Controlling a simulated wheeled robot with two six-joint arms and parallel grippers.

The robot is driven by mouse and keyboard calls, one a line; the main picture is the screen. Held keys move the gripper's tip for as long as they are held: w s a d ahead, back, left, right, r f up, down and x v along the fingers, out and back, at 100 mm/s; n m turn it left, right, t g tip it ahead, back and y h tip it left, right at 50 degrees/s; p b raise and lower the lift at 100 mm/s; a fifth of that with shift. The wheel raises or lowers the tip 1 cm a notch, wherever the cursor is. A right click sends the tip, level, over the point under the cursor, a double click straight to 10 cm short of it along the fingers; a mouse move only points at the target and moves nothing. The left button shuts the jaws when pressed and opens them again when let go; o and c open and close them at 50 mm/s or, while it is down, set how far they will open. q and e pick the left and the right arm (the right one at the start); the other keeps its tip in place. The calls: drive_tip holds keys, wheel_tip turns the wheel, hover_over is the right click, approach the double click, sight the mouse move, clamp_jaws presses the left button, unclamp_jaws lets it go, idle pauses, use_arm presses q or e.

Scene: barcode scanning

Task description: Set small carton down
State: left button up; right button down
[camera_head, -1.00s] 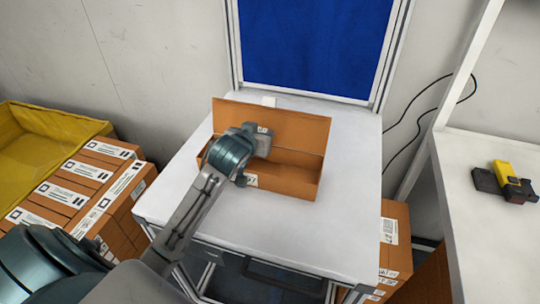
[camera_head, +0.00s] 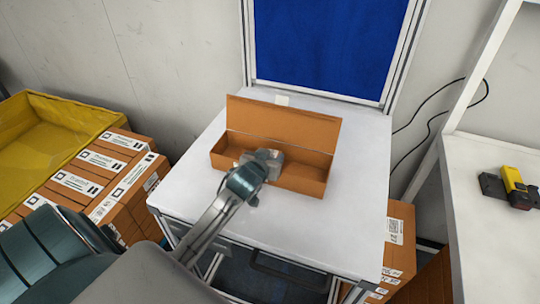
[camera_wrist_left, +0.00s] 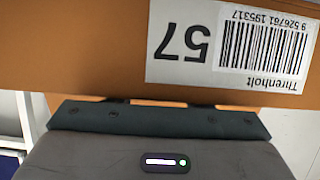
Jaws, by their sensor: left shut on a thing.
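The small carton (camera_head: 310,183) is an orange-brown box with its long lid (camera_head: 283,123) standing up at the back. In the head view it is over the white tabletop (camera_head: 350,210); I cannot tell whether its base fully touches. My left gripper (camera_head: 262,160) is shut on the carton at its front side and hides part of it. In the left wrist view the carton's orange wall (camera_wrist_left: 70,50) fills the top, with a white barcode label (camera_wrist_left: 230,45) upside down. The fingertips are hidden there. My right gripper is not in view.
A stack of labelled cartons (camera_head: 135,190) and a yellow bin (camera_head: 60,120) stand at the left. A blue panel (camera_head: 325,45) rises behind the table. A black and yellow scanner (camera_head: 515,185) lies on the right shelf. Tabletop around the carton is clear.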

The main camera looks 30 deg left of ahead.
use_arm(q)
drive_tip(key=o, duration=1.1)
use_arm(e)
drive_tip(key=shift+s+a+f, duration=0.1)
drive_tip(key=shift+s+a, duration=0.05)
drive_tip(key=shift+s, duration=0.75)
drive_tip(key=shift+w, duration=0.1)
use_arm(q)
drive_tip(key=shift+s, duration=0.2)
drive_tip(key=b+v, duration=0.2)
drive_tip(key=v, duration=0.9)
drive_tip(key=shift+s+d+r, duration=0.15)
drive_tip(key=shift+s+r, duration=0.05)
drive_tip(key=shift+s, duration=0.1)
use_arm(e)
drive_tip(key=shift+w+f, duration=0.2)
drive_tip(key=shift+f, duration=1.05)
